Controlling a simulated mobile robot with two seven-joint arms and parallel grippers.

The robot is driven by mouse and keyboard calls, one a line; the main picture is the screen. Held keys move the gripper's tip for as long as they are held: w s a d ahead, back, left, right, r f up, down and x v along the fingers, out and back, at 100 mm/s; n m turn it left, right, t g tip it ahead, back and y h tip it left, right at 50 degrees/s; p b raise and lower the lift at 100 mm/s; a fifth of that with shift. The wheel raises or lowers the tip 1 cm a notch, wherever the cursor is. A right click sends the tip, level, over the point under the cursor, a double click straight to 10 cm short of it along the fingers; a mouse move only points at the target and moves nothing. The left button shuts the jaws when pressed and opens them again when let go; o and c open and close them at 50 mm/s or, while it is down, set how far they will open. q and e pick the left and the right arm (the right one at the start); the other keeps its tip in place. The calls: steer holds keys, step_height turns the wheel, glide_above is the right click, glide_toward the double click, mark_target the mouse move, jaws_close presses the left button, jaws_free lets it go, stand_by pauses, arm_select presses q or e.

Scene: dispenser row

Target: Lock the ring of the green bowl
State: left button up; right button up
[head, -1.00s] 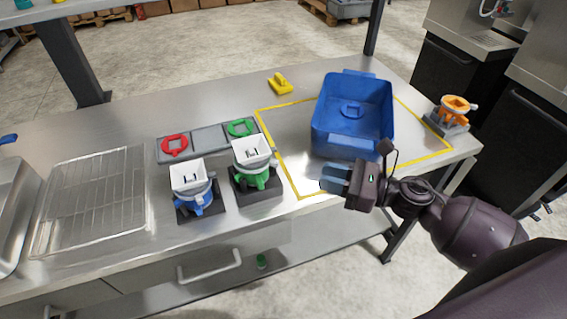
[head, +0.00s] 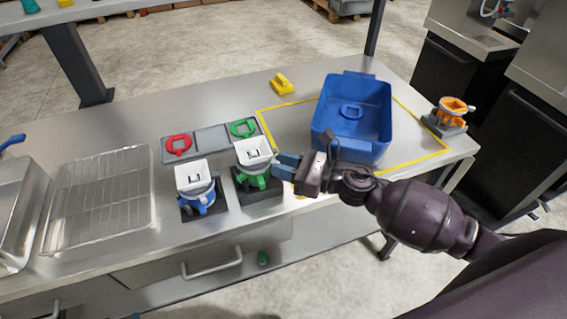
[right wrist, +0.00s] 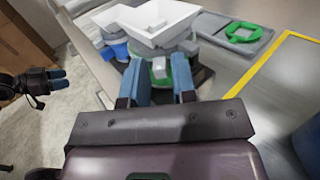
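The green bowl (head: 250,178) is a green base on a dark stand, under a white square hopper (head: 254,151). Its ring has a grey tab (right wrist: 159,68) facing my right gripper. My right gripper (head: 282,165) is at the bowl's right side. In the right wrist view its two blue fingers (right wrist: 159,82) are apart, with the grey tab between or just beyond their tips; contact cannot be told. My left gripper (right wrist: 60,79) shows small at the left of the right wrist view, fingers slightly apart and empty, away from the bowl.
A blue bowl (head: 200,200) with a white hopper stands close on the left. Behind are a grey tray (head: 210,139) with red and green rings. A blue bin (head: 352,116) stands inside yellow tape, with an orange bowl (head: 453,112) far right. A wire rack (head: 98,195) lies left.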

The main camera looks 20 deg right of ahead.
jaws_close()
arm_select(q)
steer(key=shift+w+r, duration=0.1)
